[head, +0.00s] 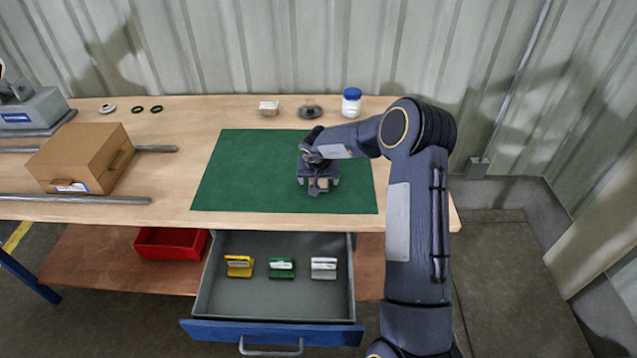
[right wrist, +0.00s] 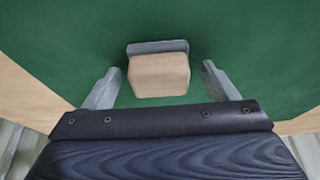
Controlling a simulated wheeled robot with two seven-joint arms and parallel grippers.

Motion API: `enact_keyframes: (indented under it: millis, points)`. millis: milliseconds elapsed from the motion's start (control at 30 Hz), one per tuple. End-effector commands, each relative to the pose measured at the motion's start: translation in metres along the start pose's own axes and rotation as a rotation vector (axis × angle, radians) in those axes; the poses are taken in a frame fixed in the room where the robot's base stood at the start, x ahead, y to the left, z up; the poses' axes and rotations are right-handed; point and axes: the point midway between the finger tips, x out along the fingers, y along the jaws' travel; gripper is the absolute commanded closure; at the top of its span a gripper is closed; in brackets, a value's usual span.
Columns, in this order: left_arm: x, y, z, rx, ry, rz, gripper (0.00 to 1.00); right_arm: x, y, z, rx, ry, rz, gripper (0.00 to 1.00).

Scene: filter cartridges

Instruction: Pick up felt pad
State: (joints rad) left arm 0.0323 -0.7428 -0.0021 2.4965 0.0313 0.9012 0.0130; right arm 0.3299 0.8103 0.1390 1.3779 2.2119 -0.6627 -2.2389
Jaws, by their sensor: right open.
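The felt pad (right wrist: 158,75) appears to be the small beige block with a grey layer along its far edge, lying on the green mat (head: 245,165). In the right wrist view it sits between the two fingers of my right gripper (right wrist: 160,72), with a gap on each side. In the head view the pad (head: 319,187) shows only partly beneath the right gripper (head: 318,181), which is open over the mat's right half. My left gripper is out of view.
An open grey drawer (head: 270,300) below the table edge holds yellow (head: 239,266), green (head: 281,267) and white (head: 324,268) pieces. A cardboard box (head: 80,157) lies left, over metal rails. A small block (head: 269,108), grey disc (head: 310,111) and blue-lidded jar (head: 351,102) stand behind the mat.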

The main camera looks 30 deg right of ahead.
Motion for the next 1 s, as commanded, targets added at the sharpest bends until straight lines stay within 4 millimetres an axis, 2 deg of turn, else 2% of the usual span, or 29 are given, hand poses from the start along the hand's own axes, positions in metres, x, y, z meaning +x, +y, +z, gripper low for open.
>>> enact_keyframes:
  millis: [67, 400, 467, 667, 833, 933, 1000]
  points:
    - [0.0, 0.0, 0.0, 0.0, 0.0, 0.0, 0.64, 0.0, 0.0, 0.0, 0.0, 0.0, 0.0, 0.21]
    - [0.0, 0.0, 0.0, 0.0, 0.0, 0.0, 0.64, -0.001, 0.0, 0.0, 0.0, 0.001, 0.0, 0.66]
    - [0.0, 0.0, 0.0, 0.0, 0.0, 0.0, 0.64, -0.001, 0.0, 0.0, 0.0, 0.001, -0.001, 0.72]
    - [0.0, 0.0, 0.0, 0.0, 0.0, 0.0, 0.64, -0.001, 0.0, -0.001, 0.001, 0.001, -0.001, 0.72]
    - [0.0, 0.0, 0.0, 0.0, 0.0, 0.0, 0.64, -0.009, 0.0, -0.005, 0.001, 0.003, -0.001, 0.72]
    - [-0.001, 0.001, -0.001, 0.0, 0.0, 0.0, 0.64, -0.022, 0.001, -0.011, 0.003, 0.004, -0.001, 0.72]
    - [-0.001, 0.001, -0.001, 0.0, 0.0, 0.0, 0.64, -0.038, 0.001, -0.012, 0.003, 0.005, -0.002, 0.72]
